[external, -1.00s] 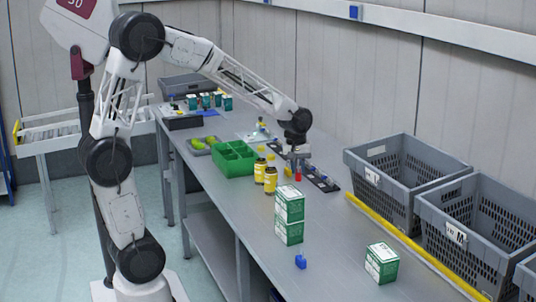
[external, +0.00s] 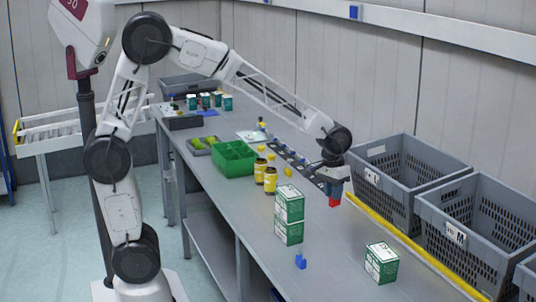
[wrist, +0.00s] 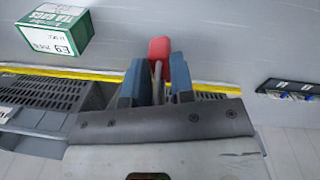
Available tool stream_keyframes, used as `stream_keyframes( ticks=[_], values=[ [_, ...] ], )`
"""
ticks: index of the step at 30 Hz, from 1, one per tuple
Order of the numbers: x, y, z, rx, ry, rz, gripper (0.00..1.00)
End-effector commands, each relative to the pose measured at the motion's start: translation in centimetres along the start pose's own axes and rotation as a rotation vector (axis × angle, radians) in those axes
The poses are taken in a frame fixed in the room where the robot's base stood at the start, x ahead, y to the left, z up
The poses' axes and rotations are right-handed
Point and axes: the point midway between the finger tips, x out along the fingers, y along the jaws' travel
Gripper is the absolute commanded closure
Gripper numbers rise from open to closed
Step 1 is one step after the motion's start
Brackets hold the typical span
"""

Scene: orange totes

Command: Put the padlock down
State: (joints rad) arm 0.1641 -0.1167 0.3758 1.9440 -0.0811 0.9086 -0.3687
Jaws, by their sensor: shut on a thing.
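A red padlock (external: 334,202) hangs from my gripper (external: 335,187), to the left of the grey crates and just left of the yellow strip in the external view. It appears clear of the bench, though its exact height is hard to tell. In the wrist view the red padlock body (wrist: 159,48) sticks out beyond the blue fingers of my gripper (wrist: 156,82). The fingers are shut on its grey shackle.
Stacked green-and-white boxes (external: 289,214) stand left of my gripper, and another box (external: 381,262) stands nearer the camera. A small blue object (external: 300,262) lies by the stack. Yellow bottles (external: 270,178), a green tray (external: 234,158) and a black rack (external: 300,165) are farther back. Grey crates (external: 462,235) line the right.

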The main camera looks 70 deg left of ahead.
Motion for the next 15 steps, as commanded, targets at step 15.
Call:
stream_keyframes(
  ticks=[15],
  values=[
    [2.6, 5.8, 2.6, 0.254, -0.024, 0.001, 1.00]
  ],
)
